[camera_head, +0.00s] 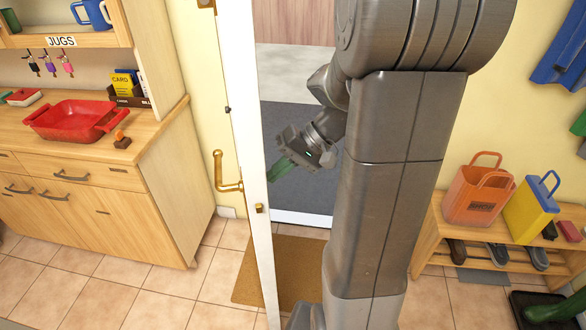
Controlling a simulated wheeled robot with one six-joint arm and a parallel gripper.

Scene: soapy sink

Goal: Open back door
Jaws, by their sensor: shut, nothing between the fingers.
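The white back door (250,110) stands ajar, seen nearly edge-on, swung into the room. A brass lever handle (228,185) is on its left face, and a small brass latch (259,208) shows on its edge. My gripper (275,173) is just right of the door's edge, at about handle height, pointing down and left. Its green fingers are shut and empty. I cannot tell whether they touch the door. My arm hides part of the doorway on the right.
Through the doorway is a grey floor (290,135). A brown doormat (240,285) lies on the tiles below the door. A wooden counter (165,125) with a red dish (68,120) stands left. A low bench (430,232) with bags and shoes stands right. Tiles are clear at front left.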

